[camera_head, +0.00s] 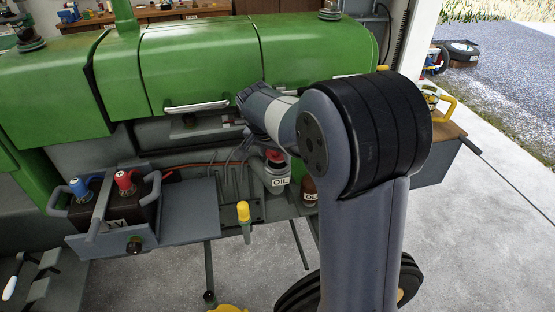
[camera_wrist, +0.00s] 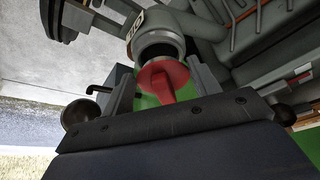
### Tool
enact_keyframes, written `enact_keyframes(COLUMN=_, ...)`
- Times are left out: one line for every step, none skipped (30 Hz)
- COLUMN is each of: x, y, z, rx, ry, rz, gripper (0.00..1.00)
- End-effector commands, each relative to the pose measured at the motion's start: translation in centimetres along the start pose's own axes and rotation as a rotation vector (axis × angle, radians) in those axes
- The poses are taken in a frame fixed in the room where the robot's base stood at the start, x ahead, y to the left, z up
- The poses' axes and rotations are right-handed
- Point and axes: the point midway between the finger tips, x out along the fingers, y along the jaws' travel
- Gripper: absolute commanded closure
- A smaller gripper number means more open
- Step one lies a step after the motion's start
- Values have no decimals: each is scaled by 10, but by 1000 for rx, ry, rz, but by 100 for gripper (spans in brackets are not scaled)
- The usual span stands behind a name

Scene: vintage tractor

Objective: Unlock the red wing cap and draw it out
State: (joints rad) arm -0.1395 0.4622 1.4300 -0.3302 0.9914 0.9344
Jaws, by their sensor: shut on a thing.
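The red wing cap (camera_wrist: 155,76) shows in the wrist view as a red disc with a raised wing, between the two fingers of my gripper (camera_wrist: 163,82). The gripper is shut on it. Just beyond the cap is the round grey filler neck (camera_wrist: 160,31), with a dark band or opening between its rim and the cap. I cannot tell how far the cap stands off the neck. In the head view a bit of the red cap (camera_head: 275,155) shows above the grey filler labelled OIL (camera_head: 279,175); my arm hides most of the gripper.
The green tractor hood (camera_head: 200,55) is above and behind. A second filler with a partly hidden label (camera_head: 309,192) stands to the right. A yellow-capped post (camera_head: 243,211) and a battery with blue and red terminals (camera_head: 125,205) are to the left. Pipes (camera_wrist: 238,30) run close by.

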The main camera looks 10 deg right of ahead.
Motion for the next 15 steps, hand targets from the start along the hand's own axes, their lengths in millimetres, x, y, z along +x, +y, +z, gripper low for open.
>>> enact_keyframes(x=-3, y=0, z=-1, rx=0, ry=1, rz=-1, gripper=87)
enact_keyframes(x=-4, y=0, z=-2, rx=0, ry=1, rz=-1, gripper=87)
enact_keyframes(x=-6, y=0, z=-3, rx=0, ry=1, rz=-1, gripper=87)
enact_keyframes(x=-7, y=0, z=-3, rx=0, ry=1, rz=-1, gripper=87)
enact_keyframes(x=-9, y=0, z=-4, rx=0, ry=1, rz=-1, gripper=87)
enact_keyframes(x=-11, y=0, z=-5, rx=0, ry=2, rz=-1, gripper=87)
enact_keyframes(x=-12, y=0, z=-5, rx=0, ry=2, rz=-2, gripper=87)
enact_keyframes(x=-14, y=0, z=-6, rx=0, ry=2, rz=-2, gripper=87)
enact_keyframes(x=-16, y=0, z=-7, rx=0, ry=2, rz=-2, gripper=87)
enact_keyframes(x=-17, y=0, z=-7, rx=0, ry=2, rz=-1, gripper=87)
enact_keyframes(x=-18, y=0, z=-8, rx=0, ry=1, rz=-1, gripper=87)
enact_keyframes(x=-20, y=0, z=-9, rx=1, ry=1, rz=-1, gripper=87)
enact_keyframes(x=-22, y=0, z=-9, rx=1, ry=1, rz=-1, gripper=87)
enact_keyframes(x=-23, y=0, z=-10, rx=1, ry=1, rz=-1, gripper=87)
enact_keyframes(x=-25, y=0, z=-10, rx=1, ry=1, rz=-1, gripper=87)
